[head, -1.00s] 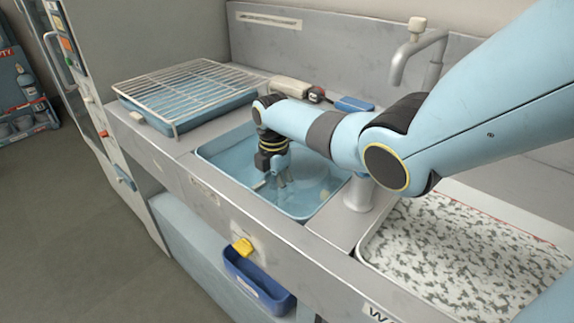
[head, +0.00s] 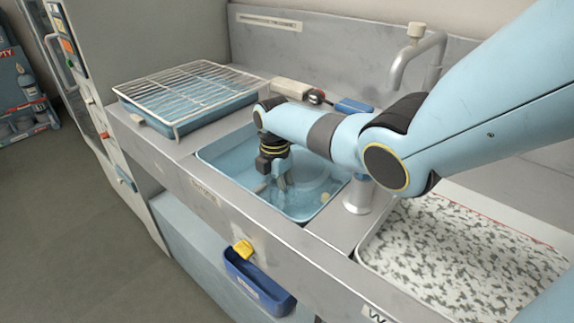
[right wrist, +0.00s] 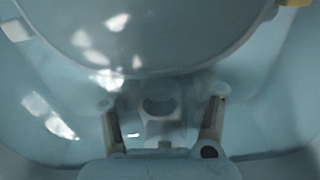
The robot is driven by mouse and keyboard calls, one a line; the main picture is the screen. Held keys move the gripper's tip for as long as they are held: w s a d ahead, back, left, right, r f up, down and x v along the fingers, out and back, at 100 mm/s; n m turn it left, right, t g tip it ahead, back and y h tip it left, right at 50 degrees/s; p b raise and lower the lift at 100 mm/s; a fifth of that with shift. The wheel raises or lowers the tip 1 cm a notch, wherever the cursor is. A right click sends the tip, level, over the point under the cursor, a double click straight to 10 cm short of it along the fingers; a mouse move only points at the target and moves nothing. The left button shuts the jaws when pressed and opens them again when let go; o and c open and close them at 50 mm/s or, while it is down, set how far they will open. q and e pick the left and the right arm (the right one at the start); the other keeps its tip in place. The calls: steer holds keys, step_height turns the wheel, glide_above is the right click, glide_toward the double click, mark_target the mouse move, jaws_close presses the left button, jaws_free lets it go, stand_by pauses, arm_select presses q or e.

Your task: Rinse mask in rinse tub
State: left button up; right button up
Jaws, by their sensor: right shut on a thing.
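The rinse tub (head: 222,158) is a blue basin of water set into the grey counter. My right gripper (head: 281,184) reaches down into it, with its fingertips at or under the water. In the right wrist view, my right gripper (right wrist: 163,110) is shut on a pale fitting of the mask (right wrist: 160,40), which is a large, clear, rounded piece with bright reflections. The mask shows only faintly under the water in the head view (head: 312,172). My left gripper is not in view.
A wire rack (head: 180,88) over a blue tray stands left of the tub. A tap (head: 420,55) and a speckled drain surface (head: 460,250) are to the right. A blue bin (head: 258,283) hangs on the counter front. Small tools lie behind the tub.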

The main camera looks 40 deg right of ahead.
steer(key=shift+w, duration=0.55)
step_height(320, 180, up, 17)
steer(key=p, duration=1.4)
steer(key=shift+p, duration=0.4)
stand_by(0.5)
